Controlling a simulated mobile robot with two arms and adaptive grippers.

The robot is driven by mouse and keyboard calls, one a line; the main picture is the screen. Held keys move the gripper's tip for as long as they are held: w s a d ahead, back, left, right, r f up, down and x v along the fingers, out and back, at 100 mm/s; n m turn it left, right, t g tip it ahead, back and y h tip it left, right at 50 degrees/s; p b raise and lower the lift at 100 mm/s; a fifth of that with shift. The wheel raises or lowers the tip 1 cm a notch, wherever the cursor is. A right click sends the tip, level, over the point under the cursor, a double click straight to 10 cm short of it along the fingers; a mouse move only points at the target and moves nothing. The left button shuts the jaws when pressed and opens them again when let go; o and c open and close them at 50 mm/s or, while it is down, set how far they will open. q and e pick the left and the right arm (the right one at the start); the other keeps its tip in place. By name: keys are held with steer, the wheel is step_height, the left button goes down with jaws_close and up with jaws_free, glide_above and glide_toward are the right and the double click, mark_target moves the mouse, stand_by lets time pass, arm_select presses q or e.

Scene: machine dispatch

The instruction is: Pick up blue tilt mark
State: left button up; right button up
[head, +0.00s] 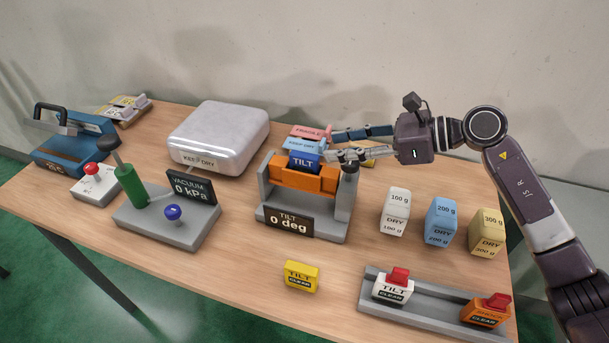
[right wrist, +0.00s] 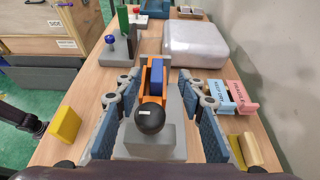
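The blue tilt mark (head: 305,160) sits in the orange cradle (head: 290,178) of the grey tilt stand (head: 345,205), whose sign reads 0 deg. In the right wrist view the blue mark (right wrist: 157,80) shows as a blue block in the orange cradle, beyond the stand's black knob (right wrist: 150,118). My right gripper (head: 332,145) comes in from the right, at the stand's right end. Its two fingers (right wrist: 161,88) are spread apart on either side of the stand and the knob. Nothing is seen held between them. My left gripper is in neither view.
Pink FRAGILE (head: 308,131) and light blue KEEP DRY (head: 302,144) blocks stand behind the cradle. A silver case (head: 220,135) and vacuum stand (head: 165,225) are left. A yellow TILT mark (head: 301,277), weight blocks (head: 440,222) and a grey tray (head: 435,315) are in front and right.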

mark_target(305, 154)
steer(key=shift+f, duration=0.5)
steer(key=shift+w+a, duration=0.1)
steer(key=shift+a, duration=0.15)
steer(key=p+x, duration=0.2)
steer(key=x, duration=0.1)
steer(key=p+x, duration=0.2)
steer(key=x, duration=0.1)
steer(key=shift+a+f, duration=0.2)
steer(key=shift+a, duration=0.2)
steer(key=shift+a+f, duration=0.1)
steer(key=shift+a, duration=0.1)
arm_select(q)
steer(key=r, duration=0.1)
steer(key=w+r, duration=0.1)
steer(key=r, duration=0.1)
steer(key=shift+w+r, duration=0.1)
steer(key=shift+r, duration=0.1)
arm_select(e)
steer(key=shift+f, duration=0.1)
jaws_close()
